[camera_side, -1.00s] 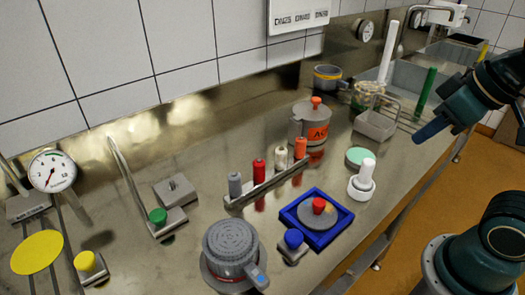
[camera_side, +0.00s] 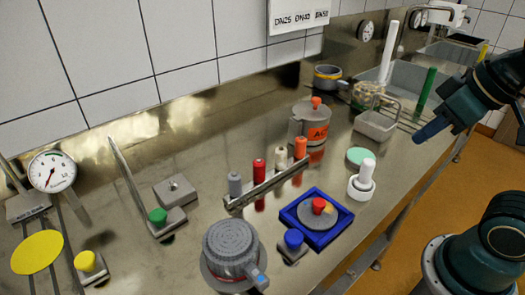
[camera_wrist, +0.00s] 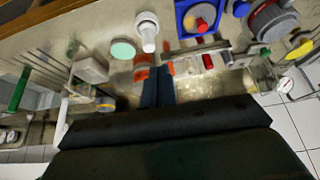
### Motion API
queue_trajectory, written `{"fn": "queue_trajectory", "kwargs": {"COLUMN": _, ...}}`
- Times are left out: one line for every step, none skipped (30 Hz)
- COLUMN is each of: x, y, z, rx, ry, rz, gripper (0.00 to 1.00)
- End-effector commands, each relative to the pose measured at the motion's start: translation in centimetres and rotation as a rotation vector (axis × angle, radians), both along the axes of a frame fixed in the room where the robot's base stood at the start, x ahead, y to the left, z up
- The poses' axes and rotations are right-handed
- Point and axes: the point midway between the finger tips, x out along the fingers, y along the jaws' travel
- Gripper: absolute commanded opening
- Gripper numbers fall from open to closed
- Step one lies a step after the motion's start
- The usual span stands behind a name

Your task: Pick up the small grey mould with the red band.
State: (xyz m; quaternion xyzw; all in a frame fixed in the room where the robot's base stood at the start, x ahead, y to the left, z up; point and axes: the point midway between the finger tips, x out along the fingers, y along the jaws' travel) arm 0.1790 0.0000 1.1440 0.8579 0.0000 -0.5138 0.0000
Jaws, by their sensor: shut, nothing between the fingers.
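A grey round mould (camera_side: 230,243) with a perforated top and a red band low on its side stands at the front of the steel counter, on a round grey base. It also shows at the top right of the wrist view (camera_wrist: 272,22). A grey and blue part sticks out at its lower right in the side view. My gripper (camera_side: 424,137) is at the right of the side view, above the counter's front edge and far from this mould. Its blue fingers (camera_wrist: 158,72) are shut and empty in the wrist view.
A blue tray (camera_side: 343,233) with a grey disc and red knob lies right of the mould. A blue-knobbed block (camera_side: 293,243) stands between them. A rail of coloured pegs (camera_side: 268,186) and a grey pot with an orange label (camera_side: 311,124) stand behind.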

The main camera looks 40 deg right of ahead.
Motion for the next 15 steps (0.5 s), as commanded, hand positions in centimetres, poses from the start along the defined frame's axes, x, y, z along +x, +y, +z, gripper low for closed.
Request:
{"fn": "queue_trajectory", "kwargs": {"x": 0.00, "y": 0.00, "z": 0.00, "rx": 0.000, "ry": 0.000, "rz": 0.000, "gripper": 0.00}}
{"fn": "queue_trajectory", "kwargs": {"x": 0.00, "y": 0.00, "z": 0.00, "rx": 0.000, "ry": 0.000, "rz": 0.000, "gripper": 0.00}}
{"fn": "queue_trajectory", "kwargs": {"x": 0.00, "y": 0.00, "z": 0.00, "rx": 0.000, "ry": 0.000, "rz": 0.000, "gripper": 0.00}}
{"fn": "queue_trajectory", "kwargs": {"x": 0.00, "y": 0.00, "z": 0.00, "rx": 0.000, "ry": 0.000, "rz": 0.000, "gripper": 0.00}}
{"fn": "queue_trajectory", "kwargs": {"x": 0.00, "y": 0.00, "z": 0.00, "rx": 0.000, "ry": 0.000, "rz": 0.000, "gripper": 0.00}}
{"fn": "queue_trajectory", "kwargs": {"x": 0.00, "y": 0.00, "z": 0.00, "rx": 0.000, "ry": 0.000, "rz": 0.000, "gripper": 0.00}}
{"fn": "queue_trajectory", "kwargs": {"x": 0.00, "y": 0.00, "z": 0.00, "rx": 0.000, "ry": 0.000, "rz": 0.000, "gripper": 0.00}}
{"fn": "queue_trajectory", "kwargs": {"x": 0.00, "y": 0.00, "z": 0.00, "rx": 0.000, "ry": 0.000, "rz": 0.000, "gripper": 0.00}}
{"fn": "queue_trajectory", "kwargs": {"x": 0.00, "y": 0.00, "z": 0.00, "rx": 0.000, "ry": 0.000, "rz": 0.000, "gripper": 0.08}}
{"fn": "queue_trajectory", "kwargs": {"x": 0.00, "y": 0.00, "z": 0.00, "rx": 0.000, "ry": 0.000, "rz": 0.000, "gripper": 0.14}}
{"fn": "queue_trajectory", "kwargs": {"x": 0.00, "y": 0.00, "z": 0.00, "rx": 0.000, "ry": 0.000, "rz": 0.000, "gripper": 0.20}}
{"fn": "queue_trajectory", "kwargs": {"x": 0.00, "y": 0.00, "z": 0.00, "rx": 0.000, "ry": 0.000, "rz": 0.000, "gripper": 0.28}}
{"fn": "queue_trajectory", "kwargs": {"x": 0.00, "y": 0.00, "z": 0.00, "rx": 0.000, "ry": 0.000, "rz": 0.000, "gripper": 0.33}}
{"fn": "queue_trajectory", "kwargs": {"x": 0.00, "y": 0.00, "z": 0.00, "rx": 0.000, "ry": 0.000, "rz": 0.000, "gripper": 0.39}}
{"fn": "queue_trajectory", "kwargs": {"x": 0.00, "y": 0.00, "z": 0.00, "rx": 0.000, "ry": 0.000, "rz": 0.000, "gripper": 0.47}}
